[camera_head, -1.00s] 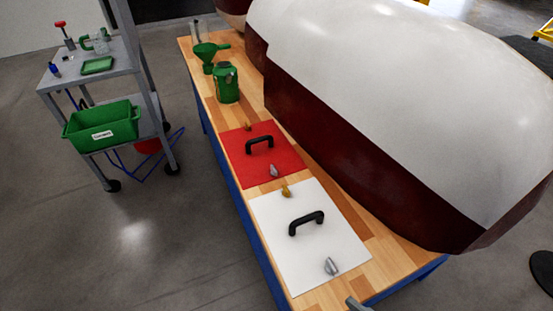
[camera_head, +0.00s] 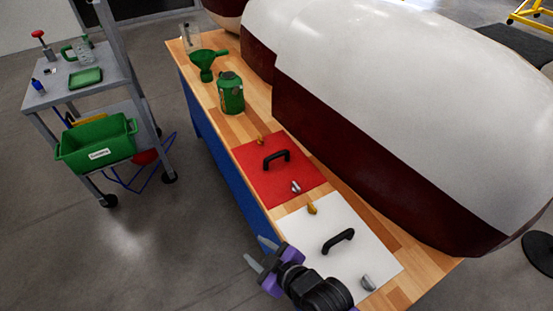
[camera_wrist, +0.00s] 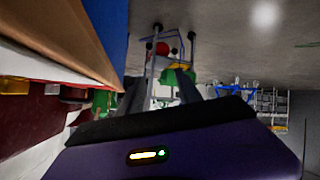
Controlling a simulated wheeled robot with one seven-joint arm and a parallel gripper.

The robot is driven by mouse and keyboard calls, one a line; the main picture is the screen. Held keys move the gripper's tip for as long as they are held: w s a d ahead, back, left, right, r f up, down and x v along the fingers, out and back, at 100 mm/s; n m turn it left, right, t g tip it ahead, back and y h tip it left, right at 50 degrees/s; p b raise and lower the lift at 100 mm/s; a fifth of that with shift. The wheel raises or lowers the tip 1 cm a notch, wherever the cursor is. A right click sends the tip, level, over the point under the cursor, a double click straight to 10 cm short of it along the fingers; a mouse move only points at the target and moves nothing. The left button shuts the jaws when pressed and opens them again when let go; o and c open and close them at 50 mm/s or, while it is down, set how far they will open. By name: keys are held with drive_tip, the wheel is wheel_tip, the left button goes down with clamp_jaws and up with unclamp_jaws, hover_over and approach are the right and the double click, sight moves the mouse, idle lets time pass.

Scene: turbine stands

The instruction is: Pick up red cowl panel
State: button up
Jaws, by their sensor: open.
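The red cowl panel (camera_head: 266,182) lies flat on the wooden bench top, with a black handle (camera_head: 276,159) in its middle. A gold latch (camera_head: 261,141) and a silver latch (camera_head: 295,187) are at its ends. My gripper (camera_head: 259,251) is open and empty. It is apart from the red panel, nearer the camera, by the left corner of the white panel and the bench's blue side. In the wrist view my gripper (camera_wrist: 160,92) shows both fingers spread, with nothing between them.
A white panel (camera_head: 315,268) with its own black handle lies in front of the red one. A large white and dark red shell (camera_head: 390,90) stands along the bench's right. A green can (camera_head: 230,93) and funnel (camera_head: 207,62) are behind. A cart (camera_head: 55,97) is left, across open floor.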

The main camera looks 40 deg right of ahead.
drive_tip(key=w+d+r+n+g+p, duration=0.15)
drive_tip(key=w+d, duration=0.25)
drive_tip(key=w, duration=0.6)
drive_tip(key=n+g+p, duration=0.4)
drive_tip(key=n+g, duration=0.1)
drive_tip(key=n, duration=0.2)
approach(275, 156)
drive_tip(key=w+a+f, duration=0.2)
drive_tip(key=f, duration=0.1)
drive_tip(key=w+a+f, duration=0.3)
drive_tip(key=shift+w, duration=0.2)
drive_tip(key=d+n+g, duration=0.1)
drive_tip(key=d, duration=0.1)
drive_tip(key=s+d+r+n+g, duration=0.1)
drive_tip(key=s+d+n+g+p, duration=0.1)
drive_tip(key=d, duration=0.1)
drive_tip(key=shift+d+r, duration=0.35)
drive_tip(key=shift+r, duration=0.05)
drive_tip(key=shift+w+d+f+p, duration=0.1)
drive_tip(key=shift+w+f+p, duration=0.1)
drive_tip(key=shift+f, duration=0.7)
drive_tip(key=shift+w+f+p, duration=0.1)
drive_tip(key=shift+w+f, duration=0.15)
drive_tip(key=shift+f, duration=0.7)
drive_tip(key=shift+w+d+f+p, duration=0.1)
drive_tip(key=shift+w+f, duration=0.1)
drive_tip(key=shift+f, duration=0.7)
clamp_jaws()
